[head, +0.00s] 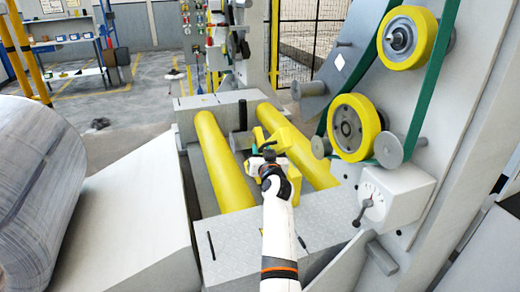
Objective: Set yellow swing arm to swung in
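The yellow swing arm (289,138) stands between two yellow rollers in the middle of the head view. Its upper end shows just beyond my gripper, and a lower yellow part shows to the right of my wrist. My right gripper (258,158) is at the swing arm's near side, with my white arm reaching up from the bottom edge. Its dark fingers overlap the yellow part, so I cannot tell whether they touch it or are closed on it. A small green piece shows by the fingers. My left gripper is not in view.
The left yellow roller (222,160) and right yellow roller (305,147) lie in a grey frame around my gripper. A large metal coil (40,190) is at the left. A grey machine panel with yellow wheels (354,127), green belt and gauge box (395,195) stands close on the right.

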